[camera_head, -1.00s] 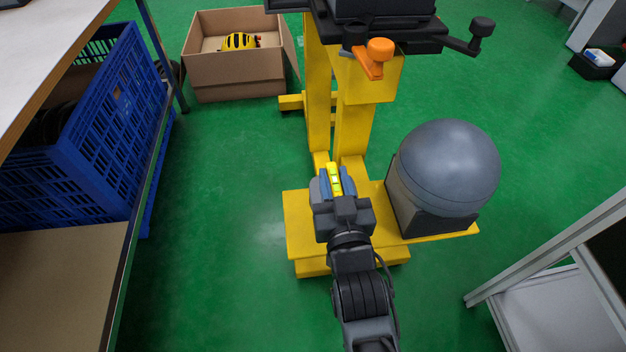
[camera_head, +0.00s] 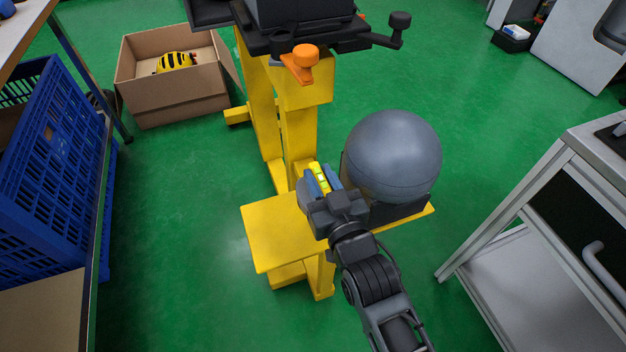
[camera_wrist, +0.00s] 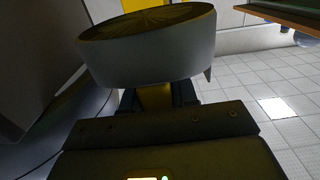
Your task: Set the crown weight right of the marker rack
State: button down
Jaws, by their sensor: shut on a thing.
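My gripper (camera_head: 318,181) points away from me above the low yellow platform, left of a big grey ball, as seen in the head view. It is shut on a small yellow piece (camera_head: 321,177) between its bluish fingers. In the wrist view a yellow stem (camera_wrist: 155,96) sits between the fingers, below a wide round head (camera_wrist: 150,55) with grey sides and a yellow ribbed top. This seems to be the crown weight; its lower part is hidden. I cannot make out a marker rack in either view.
The yellow stand (camera_head: 297,130) and grey ball (camera_head: 394,155) are close to my arm. A blue crate (camera_head: 60,150) and a cardboard box (camera_head: 175,100) with a yellow-black thing are at left. A metal-framed bench (camera_head: 560,170) is at right. Green floor lies clear between.

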jog(key=shift+w+d+r, duration=0.2)
jog(key=shift+w+d, duration=0.05)
jog(key=shift+d, duration=0.2)
jog(key=shift+d+f+b, duration=0.1)
jog(key=shift+f+b, duration=1.25)
jog(key=shift+f, duration=1.75)
jog(key=shift+w+d+f, duration=0.1)
jog(key=shift+d+f, duration=0.1)
jog(key=shift+f, duration=0.15)
jog(key=c, duration=1.3)
grip_release()
jog(key=shift+f+b, duration=0.3)
jog(key=shift+c, duration=0.2)
jog(key=o, duration=0.5)
jog(key=shift+c, duration=0.2)
jog(key=shift+r, duration=0.2)
jog(key=p+v, duration=0.2)
jog(key=v, duration=1)
